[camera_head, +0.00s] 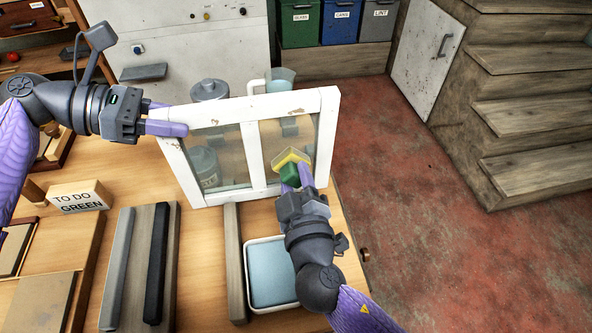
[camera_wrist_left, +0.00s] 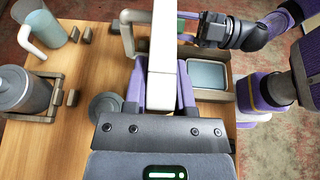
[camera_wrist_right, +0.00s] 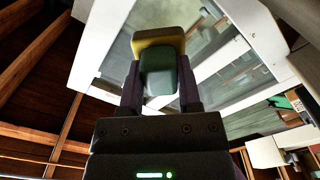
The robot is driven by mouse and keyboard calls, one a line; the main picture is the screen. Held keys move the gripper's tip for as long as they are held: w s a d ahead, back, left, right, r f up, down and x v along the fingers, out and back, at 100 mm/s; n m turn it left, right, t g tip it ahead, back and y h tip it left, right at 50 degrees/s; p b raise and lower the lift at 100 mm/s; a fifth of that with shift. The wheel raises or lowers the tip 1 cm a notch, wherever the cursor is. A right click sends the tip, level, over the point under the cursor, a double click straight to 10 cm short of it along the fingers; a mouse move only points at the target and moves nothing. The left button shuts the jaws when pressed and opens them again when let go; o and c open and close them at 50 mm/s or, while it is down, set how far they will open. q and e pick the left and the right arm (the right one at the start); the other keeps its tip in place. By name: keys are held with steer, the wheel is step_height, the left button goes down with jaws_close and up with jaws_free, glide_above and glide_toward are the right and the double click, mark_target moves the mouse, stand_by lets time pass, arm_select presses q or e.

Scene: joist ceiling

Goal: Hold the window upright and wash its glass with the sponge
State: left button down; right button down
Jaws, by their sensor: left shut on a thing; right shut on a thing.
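The white-framed window (camera_head: 247,152) with two panes stands upright on the table in the head view. My left gripper (camera_head: 178,122) is shut on its left frame bar near the upper corner; the left wrist view shows the bar (camera_wrist_left: 161,75) between the fingers. My right gripper (camera_head: 298,180) is shut on the yellow and green sponge (camera_head: 291,163) in front of the right pane's lower part. The sponge also shows in the right wrist view (camera_wrist_right: 158,60), with the glass behind it. I cannot tell whether the sponge touches the glass.
A blue tray (camera_head: 272,238) lies in front of the window, beside a wooden strip (camera_head: 235,270). A sign block (camera_head: 80,196) and dark bars (camera_head: 158,262) lie left. A pitcher (camera_head: 281,80) and canister (camera_head: 209,89) stand behind the window. Bare floor (camera_head: 430,190) lies right.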

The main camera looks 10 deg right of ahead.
steer(key=shift+s, duration=3)
